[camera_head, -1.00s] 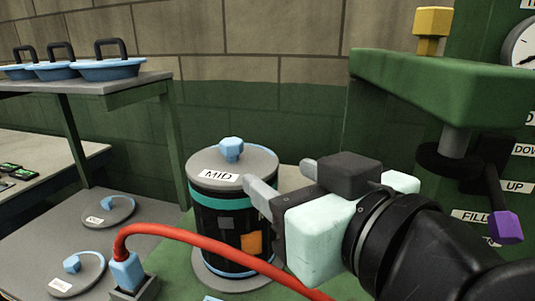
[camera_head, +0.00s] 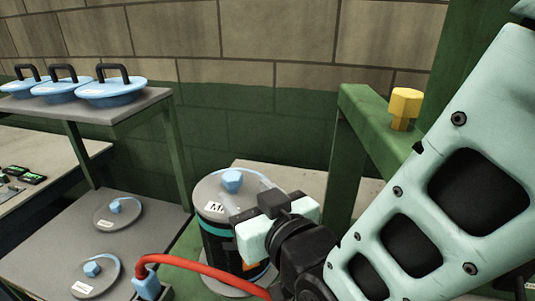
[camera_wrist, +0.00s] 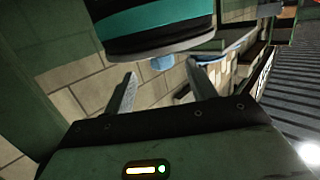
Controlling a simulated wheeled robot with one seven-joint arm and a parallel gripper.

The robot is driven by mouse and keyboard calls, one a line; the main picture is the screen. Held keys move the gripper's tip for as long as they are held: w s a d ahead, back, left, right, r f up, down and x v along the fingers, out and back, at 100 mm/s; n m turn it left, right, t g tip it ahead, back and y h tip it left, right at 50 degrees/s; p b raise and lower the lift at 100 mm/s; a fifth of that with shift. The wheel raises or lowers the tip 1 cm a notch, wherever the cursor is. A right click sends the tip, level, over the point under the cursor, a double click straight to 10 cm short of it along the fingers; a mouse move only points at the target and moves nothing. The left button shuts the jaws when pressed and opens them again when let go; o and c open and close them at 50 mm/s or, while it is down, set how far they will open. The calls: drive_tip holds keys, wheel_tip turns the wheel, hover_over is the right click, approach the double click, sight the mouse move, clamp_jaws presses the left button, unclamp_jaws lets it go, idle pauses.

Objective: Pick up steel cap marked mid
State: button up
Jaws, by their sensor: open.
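The grey steel cap (camera_head: 206,193) sits on top of a dark canister (camera_head: 213,240) with teal bands. It has a light blue knob (camera_head: 232,180) in its middle. Its white label shows an M, with the rest hidden by my gripper. My gripper (camera_head: 246,192) is open, with its fingers over the right side of the cap, close to the knob; I cannot tell whether they touch it. In the wrist view the canister and cap rim (camera_wrist: 160,47) lie beyond the open fingers (camera_wrist: 160,72). Nothing is clearly held.
A red hose (camera_head: 205,268) with a blue end (camera_head: 146,285) curves in front of the canister. Two grey caps with blue handles (camera_head: 118,212) lie on the lower left shelf. Blue lids (camera_head: 115,92) stand on the upper shelf. A green frame (camera_head: 350,150) with a yellow block (camera_head: 404,106) stands right.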

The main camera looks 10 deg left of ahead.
sight(236, 185)
drive_tip(key=shift+p+x, duration=1.5)
drive_tip(key=shift+x, duration=1.85)
drive_tip(key=shift+a, duration=0.1)
clamp_jaws()
